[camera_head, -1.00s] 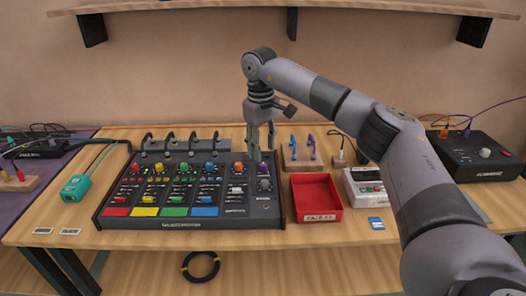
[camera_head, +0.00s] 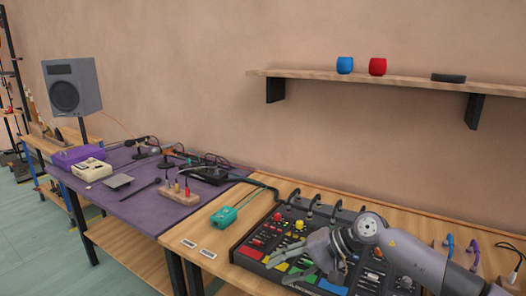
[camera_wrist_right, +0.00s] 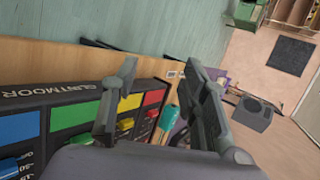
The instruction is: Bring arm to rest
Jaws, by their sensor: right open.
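My right arm comes in from the lower right in the head view, its gripper (camera_head: 312,265) low over the left part of the black mixer (camera_head: 250,254). The mixer carries coloured pads, knobs and sliders. In the right wrist view the two fingers of the right gripper (camera_wrist_right: 165,105) stand apart with nothing between them. The mixer (camera_wrist_right: 60,92) fills the lower left there, with blue, green, yellow and red pads. I cannot tell whether the fingers touch the mixer. My left gripper is not in view.
A teal box (camera_head: 223,217) sits left of the mixer on the wooden table. A purple-topped table (camera_head: 135,205) with small devices adjoins it. A speaker (camera_head: 72,88) stands at the far left.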

